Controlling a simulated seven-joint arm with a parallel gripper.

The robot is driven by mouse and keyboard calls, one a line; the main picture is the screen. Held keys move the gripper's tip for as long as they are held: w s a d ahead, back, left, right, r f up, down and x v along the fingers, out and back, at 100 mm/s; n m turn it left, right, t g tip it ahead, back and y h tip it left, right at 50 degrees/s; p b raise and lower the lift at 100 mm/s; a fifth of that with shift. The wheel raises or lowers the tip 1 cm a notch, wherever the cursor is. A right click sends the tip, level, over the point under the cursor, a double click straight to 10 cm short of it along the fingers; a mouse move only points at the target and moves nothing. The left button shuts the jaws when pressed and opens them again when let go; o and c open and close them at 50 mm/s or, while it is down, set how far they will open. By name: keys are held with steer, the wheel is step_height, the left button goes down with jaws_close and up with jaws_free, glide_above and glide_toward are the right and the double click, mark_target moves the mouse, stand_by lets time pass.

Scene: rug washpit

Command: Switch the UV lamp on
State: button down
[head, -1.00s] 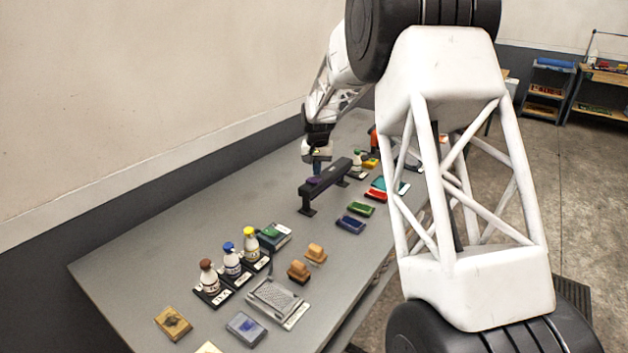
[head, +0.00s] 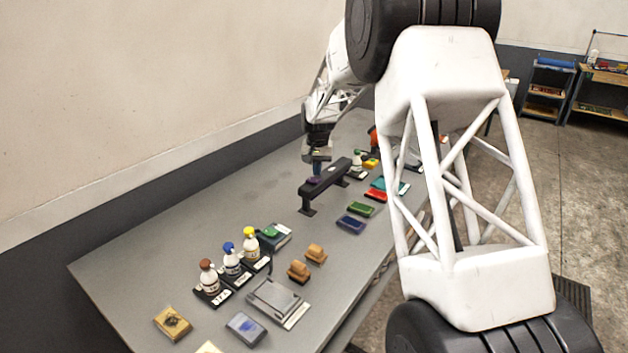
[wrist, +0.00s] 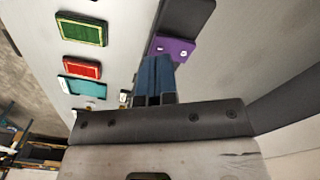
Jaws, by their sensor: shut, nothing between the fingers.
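The UV lamp is a dark bar (head: 335,173) on two short feet, standing on the grey table at mid-length. It shows at the top of the wrist view (wrist: 186,18). My gripper (wrist: 158,58) is shut and empty, with blue fingers pointing down. Its fingertips are right by the purple switch; I cannot tell whether they touch it. The lamp's underside is hidden, and no glow shows.
Bottles (head: 232,262), brushes (head: 299,271) and a grey tray (head: 273,298) stand on the near table. The table left of the lamp is clear up to the wall.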

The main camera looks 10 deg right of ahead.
mark_target(317, 180)
steer(key=shift+f, duration=1.35)
stand_by(1.7)
steer(key=shift+r, duration=0.1)
steer(key=shift+r, duration=3.45)
